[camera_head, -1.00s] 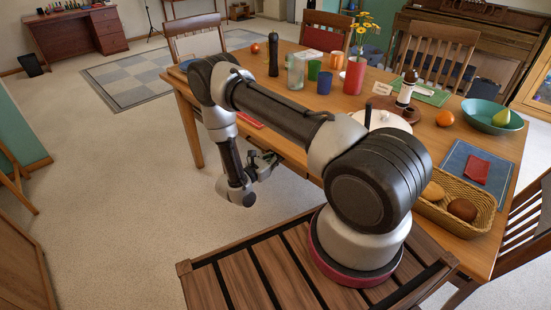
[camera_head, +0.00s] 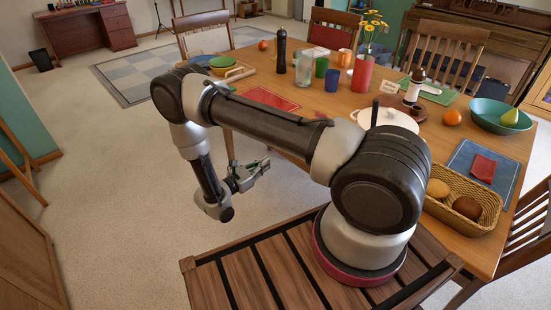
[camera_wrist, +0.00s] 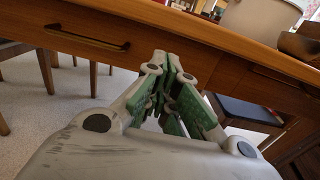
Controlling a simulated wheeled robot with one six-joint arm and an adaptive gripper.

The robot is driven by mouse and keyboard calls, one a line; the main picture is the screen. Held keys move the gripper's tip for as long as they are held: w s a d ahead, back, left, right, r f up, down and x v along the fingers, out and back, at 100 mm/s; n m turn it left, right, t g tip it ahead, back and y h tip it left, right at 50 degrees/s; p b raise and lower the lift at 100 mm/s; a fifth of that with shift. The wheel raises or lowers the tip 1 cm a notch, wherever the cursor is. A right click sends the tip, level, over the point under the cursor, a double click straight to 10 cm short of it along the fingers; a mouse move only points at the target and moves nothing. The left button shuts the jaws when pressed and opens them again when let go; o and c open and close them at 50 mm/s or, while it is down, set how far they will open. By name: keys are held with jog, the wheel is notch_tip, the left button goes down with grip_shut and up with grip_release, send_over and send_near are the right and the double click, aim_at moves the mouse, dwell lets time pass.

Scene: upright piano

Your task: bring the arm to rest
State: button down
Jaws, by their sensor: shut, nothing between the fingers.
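My gripper (camera_head: 262,168) hangs below table height at the table's near left side, over the floor and apart from the furniture. In the wrist view its fingers (camera_wrist: 167,62) are together with nothing between them, and they point toward the drawer front (camera_wrist: 95,38) under the table top. My arm is bent, with the elbow out to the left and the forearm hanging down.
The dining table (camera_head: 335,98) holds a white pot (camera_head: 388,125), a bread basket (camera_head: 465,195), a teal bowl (camera_head: 490,112), cups and a vase of yellow flowers (camera_head: 372,30). Chairs stand around it. The carpet (camera_head: 110,190) to the left is open.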

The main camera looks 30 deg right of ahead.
jog(key=s+d+r+m+g+y, duration=0.1)
jog(key=s+r+m+g, duration=0.25)
jog(key=s+g, duration=0.5)
jog(key=s+d+r+m+t+y, duration=0.2)
jog(key=s+r+m+y, duration=0.3)
jog(key=r, duration=0.8)
jog(key=s+d+r+m+t+y, duration=0.2)
jog(key=s+r+m+y, duration=0.3)
jog(key=r, duration=0.9)
jog(key=s+d+r+m+t+y, duration=0.1)
jog(key=s+r+m+t+y, duration=0.2)
jog(key=r, duration=1)
jog(key=s+m+y, duration=0.3)
jog(key=s+m, duration=0.2)
jog(key=shift+s+d+r, duration=0.15)
jog(key=shift+s+d, duration=0.1)
jog(key=shift+d, duration=0.15)
